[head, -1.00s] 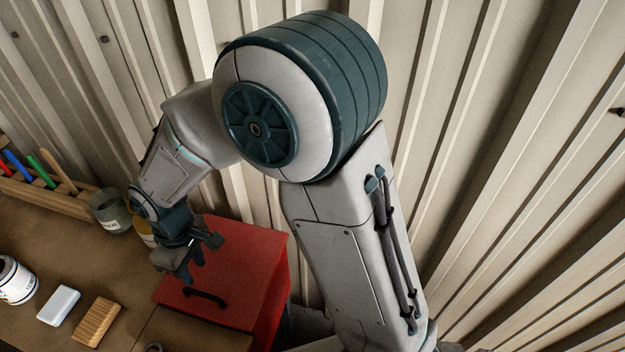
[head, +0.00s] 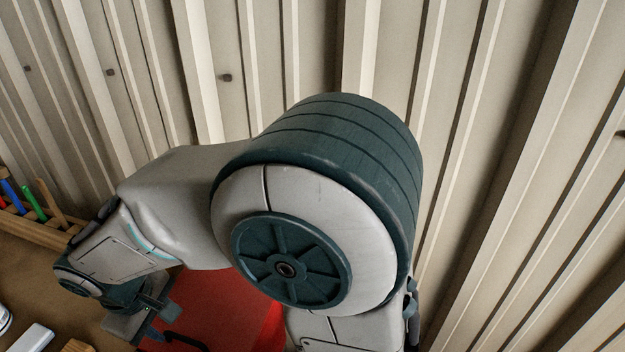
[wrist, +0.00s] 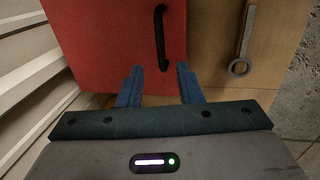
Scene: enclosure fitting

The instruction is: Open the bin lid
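The red bin lid (wrist: 100,40) fills the upper left of the wrist view. It also shows in the head view (head: 225,300), partly hidden behind my arm. A black handle (wrist: 161,38) is fixed on the lid near its right edge. In the head view the handle (head: 185,341) is at the bottom edge. The near end of the handle lies at the gap between the fingertips. I cannot tell whether they touch it. The lid looks shut.
A wooden surface with a metal ring-ended tool (wrist: 240,66) is right of the lid in the wrist view. In the head view, a rack of coloured pens (head: 30,205) and a white block (head: 33,338) are at left. A corrugated wall (head: 300,50) stands close behind.

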